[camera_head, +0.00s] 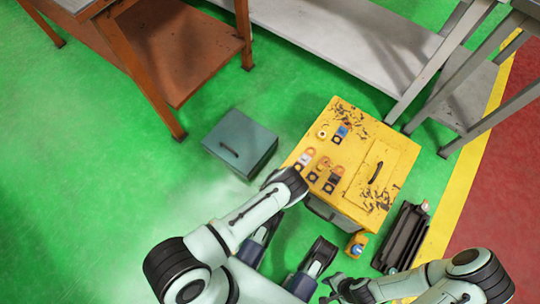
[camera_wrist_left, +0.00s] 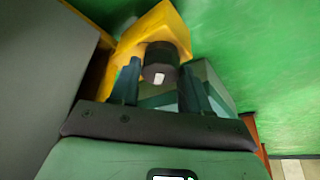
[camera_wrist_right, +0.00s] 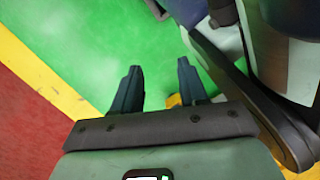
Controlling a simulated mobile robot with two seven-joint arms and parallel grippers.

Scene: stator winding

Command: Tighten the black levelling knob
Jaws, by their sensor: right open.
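The black levelling knob (camera_wrist_left: 160,62) shows in the left wrist view as a dark cylinder with a small white patch, in front of the yellow cabinet (camera_wrist_left: 165,25). My left gripper (camera_wrist_left: 160,82) is open, with one finger to each side of the knob in the picture and gaps showing; I cannot tell how deep the knob sits between them. In the head view the left gripper and the knob are hidden, while the yellow cabinet (camera_head: 345,185) shows beyond my left arm. My right gripper (camera_head: 329,286) is open and empty at the lower edge; it also shows in the right wrist view (camera_wrist_right: 158,80).
Several small parts and dark scraps lie on the cabinet's top. A grey-green box (camera_head: 240,145) stands left of it. A small yellow device (camera_head: 356,245) and a black ribbed unit (camera_head: 403,238) stand near its right front. An orange table (camera_head: 180,50) and grey benches stand behind.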

